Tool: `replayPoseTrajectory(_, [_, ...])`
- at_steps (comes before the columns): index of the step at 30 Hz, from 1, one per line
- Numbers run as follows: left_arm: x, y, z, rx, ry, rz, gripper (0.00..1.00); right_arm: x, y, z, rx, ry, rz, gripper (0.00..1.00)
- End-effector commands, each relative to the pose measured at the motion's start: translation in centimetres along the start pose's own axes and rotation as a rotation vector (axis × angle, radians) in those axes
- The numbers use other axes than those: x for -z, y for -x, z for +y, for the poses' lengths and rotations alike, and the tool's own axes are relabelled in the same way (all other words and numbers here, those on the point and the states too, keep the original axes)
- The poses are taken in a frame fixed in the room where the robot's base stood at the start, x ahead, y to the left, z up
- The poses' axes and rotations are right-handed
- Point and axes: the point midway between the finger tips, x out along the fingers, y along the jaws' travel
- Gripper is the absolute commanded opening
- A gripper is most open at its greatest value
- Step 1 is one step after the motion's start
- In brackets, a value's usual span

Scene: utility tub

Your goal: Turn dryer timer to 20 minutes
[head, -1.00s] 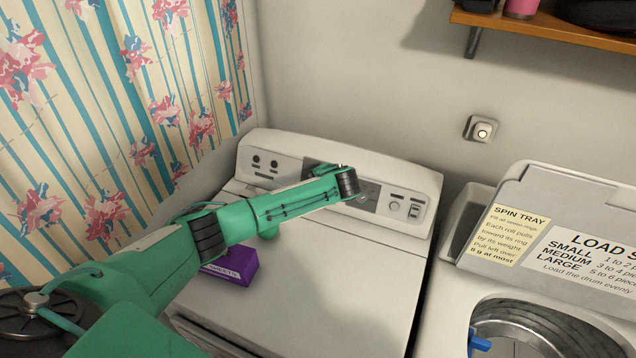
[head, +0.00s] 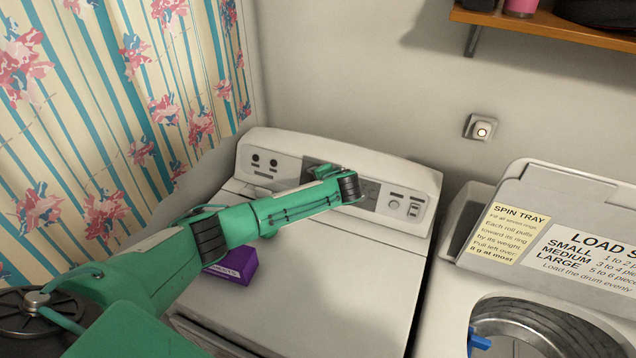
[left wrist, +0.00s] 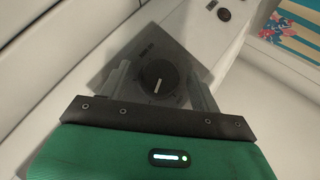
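The white dryer (head: 330,290) stands in the middle of the head view, with its control panel (head: 285,168) along the back. The round black timer knob (left wrist: 158,82) shows in the left wrist view on a dark grey plate, with a pale pointer line; the dial marks are too small to read. My left gripper (left wrist: 163,85) is open, with one finger on each side of the knob; I cannot tell whether they touch it. In the head view my left arm (head: 285,205) reaches over the dryer top and hides the knob. My right gripper is out of view.
A purple box (head: 235,265) lies on the dryer top under my left arm. A washer with a spin tray label (head: 510,230) stands at the right. A wooden shelf (head: 560,28) juts from the wall above, and a striped floral curtain (head: 120,110) hangs at the left.

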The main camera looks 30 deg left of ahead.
Motion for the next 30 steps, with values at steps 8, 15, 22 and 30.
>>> replayPoseTrajectory(8, [0.0,0.4,0.1,-0.001,0.0,0.0,0.64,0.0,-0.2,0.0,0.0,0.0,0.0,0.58])
replayPoseTrajectory(15, [0.0,3.7,0.3,-0.002,0.0,0.004,0.64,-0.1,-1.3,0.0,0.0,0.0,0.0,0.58])
replayPoseTrajectory(22, [0.0,8.3,0.3,-0.002,0.001,0.005,0.64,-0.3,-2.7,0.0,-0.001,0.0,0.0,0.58])
replayPoseTrajectory(30, [0.1,12.8,0.2,-0.001,0.0,0.002,0.64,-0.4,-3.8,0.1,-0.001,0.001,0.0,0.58])
